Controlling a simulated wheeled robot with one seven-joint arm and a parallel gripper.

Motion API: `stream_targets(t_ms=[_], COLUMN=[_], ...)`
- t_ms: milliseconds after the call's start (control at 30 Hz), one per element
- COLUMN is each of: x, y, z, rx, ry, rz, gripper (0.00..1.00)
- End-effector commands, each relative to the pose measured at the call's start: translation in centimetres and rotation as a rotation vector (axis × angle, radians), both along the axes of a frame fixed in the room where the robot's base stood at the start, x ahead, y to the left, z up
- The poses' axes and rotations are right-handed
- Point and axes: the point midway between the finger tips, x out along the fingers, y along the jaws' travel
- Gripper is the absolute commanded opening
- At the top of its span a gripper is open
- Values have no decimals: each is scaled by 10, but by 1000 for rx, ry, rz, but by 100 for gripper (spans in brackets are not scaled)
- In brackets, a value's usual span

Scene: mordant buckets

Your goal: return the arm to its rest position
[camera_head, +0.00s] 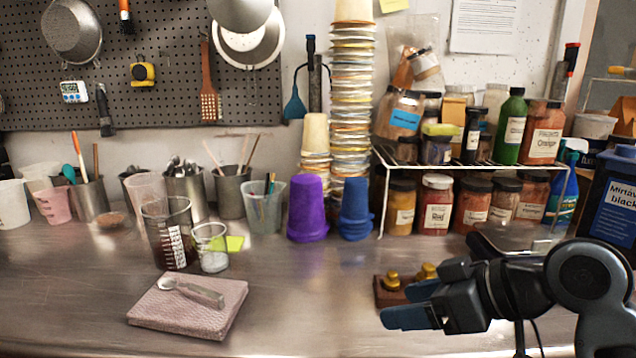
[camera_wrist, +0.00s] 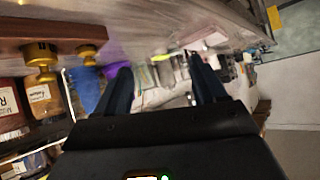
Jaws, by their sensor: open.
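My gripper (camera_head: 408,304) is at the lower right of the head view, above the metal counter, with its blue-tipped fingers pointing left. In the wrist view my gripper (camera_wrist: 158,66) has its two dark fingers spread apart with nothing held between them. My arm (camera_head: 580,285) reaches in from the right edge. A brown wooden block with brass weights (camera_head: 392,281) is just behind the gripper and partly hidden by it. In the wrist view the brass weights (camera_wrist: 40,62) show at the upper left.
A folded pink cloth (camera_head: 190,318) with a metal scoop (camera_head: 195,292) lies left on the counter (camera_head: 300,320). Beakers (camera_head: 170,235), a purple bucket (camera_head: 308,210) and a blue bucket (camera_head: 355,212) stand behind. A wire rack (camera_head: 470,165) of jars is behind the arm. The front-middle counter is clear.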

Motion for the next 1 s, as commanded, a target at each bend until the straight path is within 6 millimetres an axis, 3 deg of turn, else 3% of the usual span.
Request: stream_targets(t_ms=[33, 200, 467, 667, 1000], x=[-4, -16, -55, -105, -222], y=[13, 36, 45, 35, -6], z=[-9, -30, -72, -108, -146], rx=[62, 228, 390, 431, 348], ry=[-3, -30, -43, -56, -121], rz=[-39, -201, -467, -664, -913], gripper=[70, 70, 70, 70, 70])
